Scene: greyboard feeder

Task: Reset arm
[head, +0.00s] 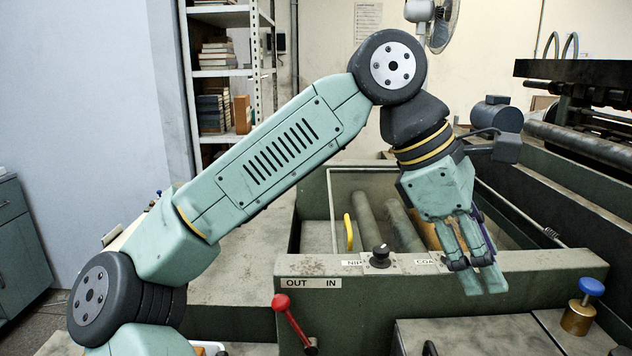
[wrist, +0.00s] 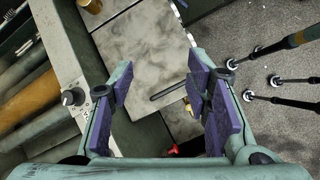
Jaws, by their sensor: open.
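My arm crosses the head view from the lower left, bends at the top, and hangs down to my gripper (head: 477,262). The gripper is in front of the green feeder's front panel (head: 540,272), pointing down. In the wrist view, my gripper (wrist: 165,108) has its two purple-padded fingers spread wide apart with nothing between them. Beyond the fingers lies a grey metal plate (wrist: 145,55) with a dark slot. I cannot tell the exact gap between the fingertips and the panel.
A red-knobbed lever (head: 282,302) stands by the OUT/IN label. A black knob (head: 380,255) sits on the panel top. A blue-capped brass fitting (head: 580,308) is at right. Rollers (head: 365,220) lie behind the panel. Shelves (head: 222,72) stand at the back.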

